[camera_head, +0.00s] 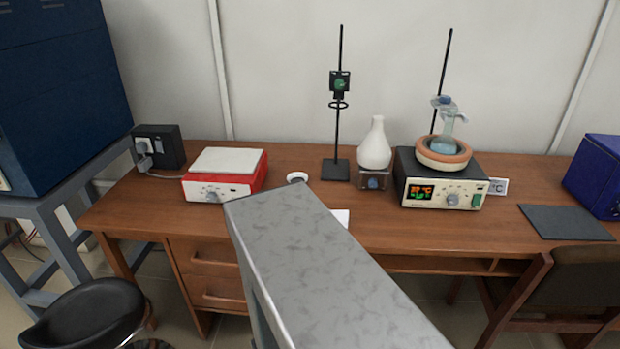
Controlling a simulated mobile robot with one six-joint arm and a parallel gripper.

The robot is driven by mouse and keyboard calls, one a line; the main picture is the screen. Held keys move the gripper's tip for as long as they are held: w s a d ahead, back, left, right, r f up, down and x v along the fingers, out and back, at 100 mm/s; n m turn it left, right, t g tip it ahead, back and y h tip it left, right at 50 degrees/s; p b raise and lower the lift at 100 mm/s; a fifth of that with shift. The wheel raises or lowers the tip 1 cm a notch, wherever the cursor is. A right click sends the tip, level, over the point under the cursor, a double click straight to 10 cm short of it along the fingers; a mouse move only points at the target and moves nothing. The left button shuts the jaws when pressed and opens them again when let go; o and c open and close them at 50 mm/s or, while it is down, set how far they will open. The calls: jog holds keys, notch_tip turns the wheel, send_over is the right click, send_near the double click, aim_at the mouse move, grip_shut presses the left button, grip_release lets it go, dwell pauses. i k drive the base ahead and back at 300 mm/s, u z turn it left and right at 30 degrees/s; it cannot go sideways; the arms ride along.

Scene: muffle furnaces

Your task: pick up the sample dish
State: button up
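A small white round object (297,177), which looks like the sample dish, lies on the wooden desk (490,229) between the red-and-white hotplate and the black stand. It is small in view, and I cannot tell whether it holds anything. My gripper is not in view, so its place relative to the dish does not show.
A red-and-white hotplate (226,174) is left of the dish. A black stand (336,170), a white flask (374,146) and a heater (440,195) with a glass vessel (447,130) are to its right. A stool (90,308) and chair (568,290) stand in front.

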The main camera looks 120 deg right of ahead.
aim_at(293, 177)
jog(key=z, duration=0.25)
jog(key=k, duration=2.3)
jog(key=z, duration=0.9)
